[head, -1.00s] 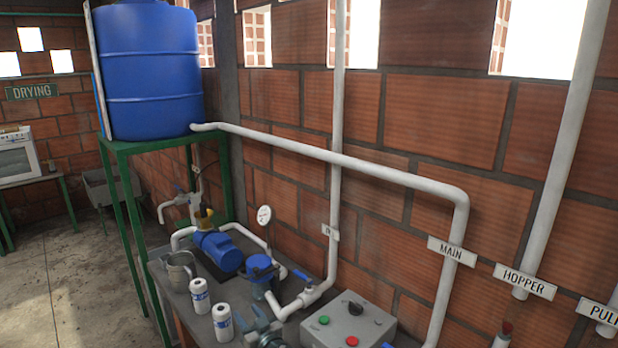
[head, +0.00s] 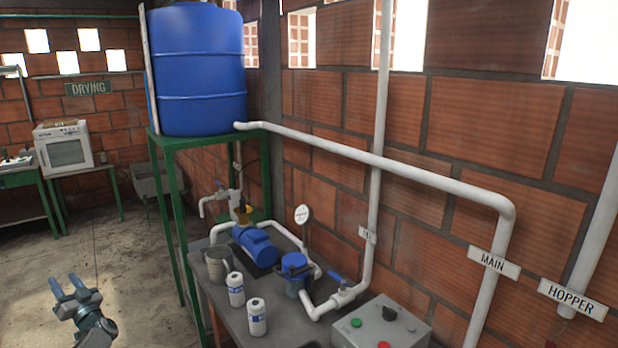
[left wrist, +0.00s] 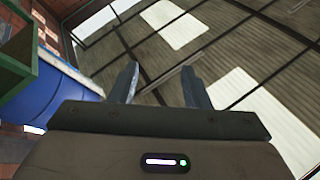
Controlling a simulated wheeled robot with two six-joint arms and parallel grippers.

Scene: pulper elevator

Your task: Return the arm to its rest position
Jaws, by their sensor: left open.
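My left gripper (head: 70,288) is at the lower left of the head view, over the concrete floor. Its two fingers are apart and point up, with nothing between them. In the left wrist view, the open fingers (left wrist: 160,84) point toward the roof, with the blue tank (left wrist: 68,80) to their left. The gripper is clear of the pump bench (head: 290,328). My right gripper is not in view.
The bench holds a blue pump (head: 255,245), two white bottles, a metal jug (head: 218,264) and a grey control box (head: 380,324). The blue tank (head: 198,70) stands on a green frame (head: 165,140). Floor (head: 110,235) left of it is open.

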